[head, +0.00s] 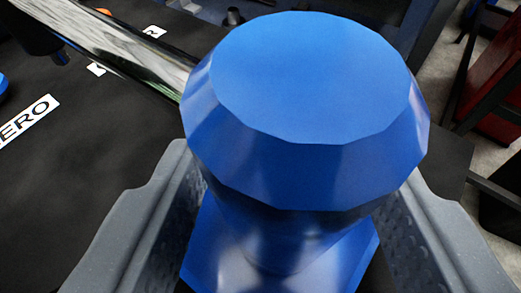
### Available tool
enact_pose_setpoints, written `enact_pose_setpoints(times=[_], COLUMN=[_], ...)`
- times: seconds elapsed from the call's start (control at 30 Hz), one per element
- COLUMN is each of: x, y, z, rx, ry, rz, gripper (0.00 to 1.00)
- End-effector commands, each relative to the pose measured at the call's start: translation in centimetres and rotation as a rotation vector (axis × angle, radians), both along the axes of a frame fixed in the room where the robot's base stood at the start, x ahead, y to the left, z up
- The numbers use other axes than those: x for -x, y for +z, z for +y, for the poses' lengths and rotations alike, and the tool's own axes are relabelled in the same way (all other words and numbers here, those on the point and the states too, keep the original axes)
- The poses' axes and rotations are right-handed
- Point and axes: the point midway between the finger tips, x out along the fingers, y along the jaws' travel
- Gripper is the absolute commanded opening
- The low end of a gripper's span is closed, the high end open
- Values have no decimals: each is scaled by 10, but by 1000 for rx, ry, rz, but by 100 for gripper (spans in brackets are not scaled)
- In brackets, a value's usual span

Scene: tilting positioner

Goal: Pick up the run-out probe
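A blue faceted knob-like thing (310,80) fills the middle of the head view. It has a wide flat top, a narrower neck and a flared blue part below. I cannot tell for sure that it is the run-out probe; no other thing here clearly looks like one. My gripper (292,225) has one grey finger on each side of the neck, with dimpled inner pads partly showing. The fingers are apart, with the blue thing between them. The wide head hides where the pads meet the neck, so I cannot tell whether they press on it.
A shiny metal bar (130,45) crosses the upper left. A red cabinet-like thing (494,90) stands behind a dark frame at the right.

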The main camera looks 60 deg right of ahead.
Motion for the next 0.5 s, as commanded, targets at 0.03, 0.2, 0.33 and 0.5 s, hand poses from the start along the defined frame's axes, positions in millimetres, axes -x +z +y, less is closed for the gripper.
enact_pose_setpoints(times=[0.03, 0.2, 0.33, 0.5], x=[-1, -1, -1, -1], y=[-1, -1, -1, -1], z=[-3, -4, -4, -4], rx=[0, 1, 1, 0], ry=[-1, 0, 0, 0], rz=[-1, -1, -1, -1], gripper=[50, 50, 36, 0])
